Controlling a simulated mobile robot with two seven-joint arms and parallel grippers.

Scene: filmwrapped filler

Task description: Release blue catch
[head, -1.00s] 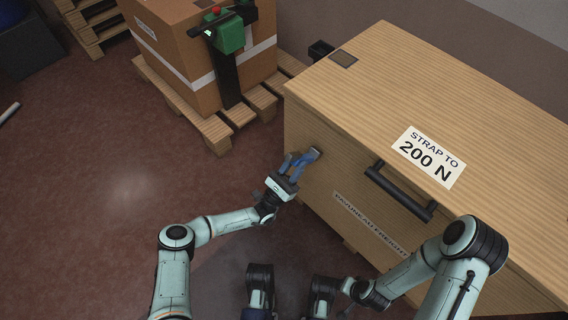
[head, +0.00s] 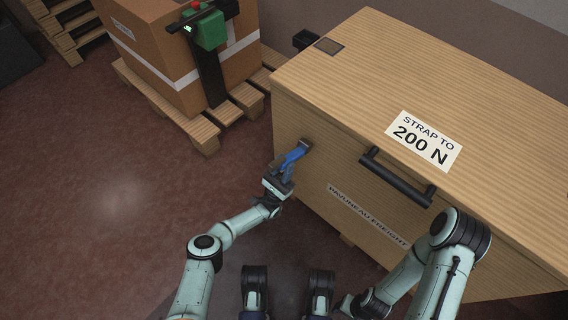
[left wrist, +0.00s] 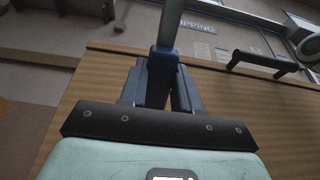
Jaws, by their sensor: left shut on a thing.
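The blue catch (head: 293,154) is on the front face of the wooden crate (head: 310,185), near its left end. It appears as a blue lever standing out from a dark mount on the wood. My left gripper (head: 283,170) is at the catch, with its jaws shut on the lever. In the left wrist view the dark blue fingers (left wrist: 160,82) close around the lever, whose grey bar (left wrist: 170,25) runs up between them. The fingers hide part of the catch. My right arm comes in from the right, low in front of the crate; its gripper jaws are out of sight.
A black handle (head: 397,178) sticks out of the crate front, right of the catch. A label (head: 424,141) is on the lid. A cardboard box (head: 160,60) with a green strapping tool (head: 208,32) stands on a pallet (head: 200,130) behind. The floor on the left is clear.

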